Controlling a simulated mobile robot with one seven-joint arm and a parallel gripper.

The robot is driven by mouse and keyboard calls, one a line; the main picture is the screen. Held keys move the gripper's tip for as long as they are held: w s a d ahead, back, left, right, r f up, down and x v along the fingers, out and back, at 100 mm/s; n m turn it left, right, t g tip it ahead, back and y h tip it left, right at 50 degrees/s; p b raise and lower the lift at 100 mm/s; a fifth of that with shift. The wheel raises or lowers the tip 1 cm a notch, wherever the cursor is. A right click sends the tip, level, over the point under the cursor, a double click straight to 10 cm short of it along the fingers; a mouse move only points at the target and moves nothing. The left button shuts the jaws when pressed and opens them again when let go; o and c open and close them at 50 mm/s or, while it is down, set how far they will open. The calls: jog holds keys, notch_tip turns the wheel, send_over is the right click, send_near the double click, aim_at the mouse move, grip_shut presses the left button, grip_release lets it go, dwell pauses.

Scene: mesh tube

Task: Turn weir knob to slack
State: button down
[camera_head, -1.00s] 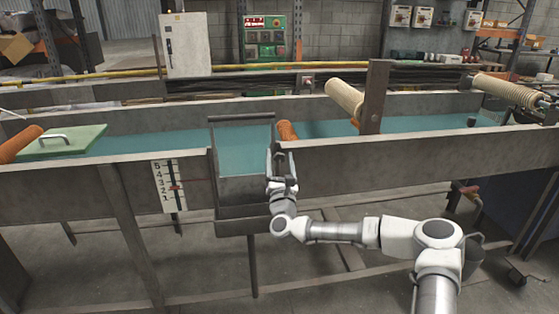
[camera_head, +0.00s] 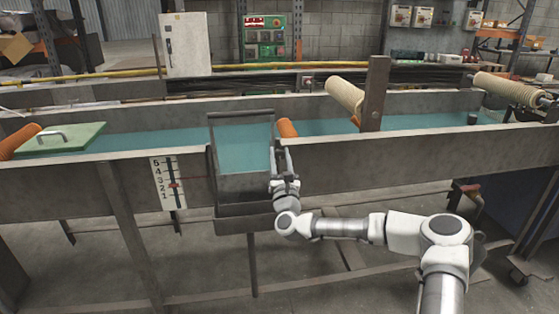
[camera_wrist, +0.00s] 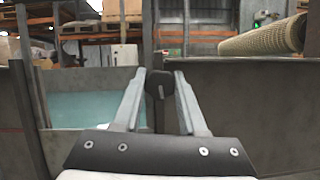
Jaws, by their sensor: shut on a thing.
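The weir knob (camera_wrist: 158,83) is a small dark knob with a pale mark on its front, seen in the wrist view. It sits between the two fingertips of my gripper (camera_wrist: 160,78), which are shut on it. In the head view my gripper (camera_head: 281,160) is at the right edge of the weir box (camera_head: 245,187), and it hides the knob there. The weir box is a grey metal frame set in the channel's near wall, with teal water behind it. Any setting labels by the knob cannot be made out.
A grey channel wall (camera_head: 420,155) runs right of the weir. A scale plate (camera_head: 167,183) is on the wall to the left. A rusty post (camera_head: 375,95) stands behind.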

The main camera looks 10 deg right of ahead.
jog(key=shift+n+y, duration=0.6)
jog(key=shift+n, duration=0.4)
jog(key=shift+c, duration=2.3)
grip_release()
jog(key=p+v, duration=0.1)
jog(key=v, duration=1.6)
jog(key=shift+s+f+p, duration=0.15)
jog(key=shift+p, duration=0.15)
